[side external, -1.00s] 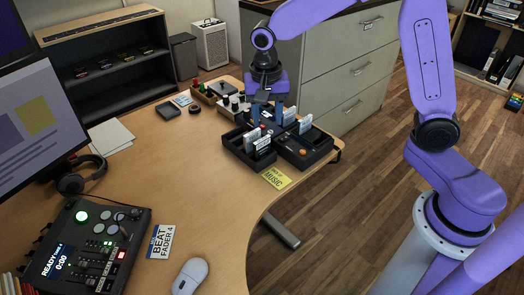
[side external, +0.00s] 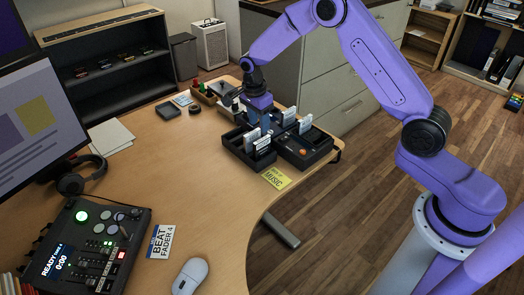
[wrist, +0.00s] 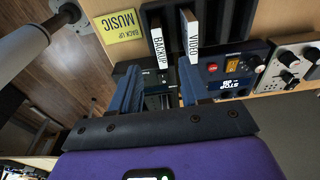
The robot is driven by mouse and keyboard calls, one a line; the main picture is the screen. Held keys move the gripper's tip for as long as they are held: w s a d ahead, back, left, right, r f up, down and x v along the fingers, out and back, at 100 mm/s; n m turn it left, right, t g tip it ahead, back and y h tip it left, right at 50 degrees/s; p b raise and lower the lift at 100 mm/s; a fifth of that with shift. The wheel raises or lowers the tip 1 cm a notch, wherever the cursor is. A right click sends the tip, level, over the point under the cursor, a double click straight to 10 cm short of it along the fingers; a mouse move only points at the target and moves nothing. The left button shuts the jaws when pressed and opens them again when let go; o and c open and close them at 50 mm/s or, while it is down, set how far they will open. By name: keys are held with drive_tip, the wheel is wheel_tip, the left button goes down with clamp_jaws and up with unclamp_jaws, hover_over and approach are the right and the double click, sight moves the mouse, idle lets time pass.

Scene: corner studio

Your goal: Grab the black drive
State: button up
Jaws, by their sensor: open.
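In the wrist view, two dark drives labelled BACKUP (wrist: 158,46) and VIDEO (wrist: 190,36) stand at the top. I cannot tell which drive is the black one, or whether a drive lies between the fingers.
The black holder (side external: 236,146) sits near the desk's right edge. A yellow MUSIC card (side external: 276,178) lies in front. A control box (wrist: 230,72) is close to the right finger in the wrist view. The desk (side external: 190,190) is clear in the middle.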

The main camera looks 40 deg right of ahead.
sight(262, 146)
drive_tip(key=f, duration=0.3)
drive_tip(key=d+f, duration=0.1)
drive_tip(key=f, duration=0.7)
drive_tip(key=shift+d+f, duration=0.2)
drive_tip(key=shift+d, duration=0.1)
clamp_jaws()
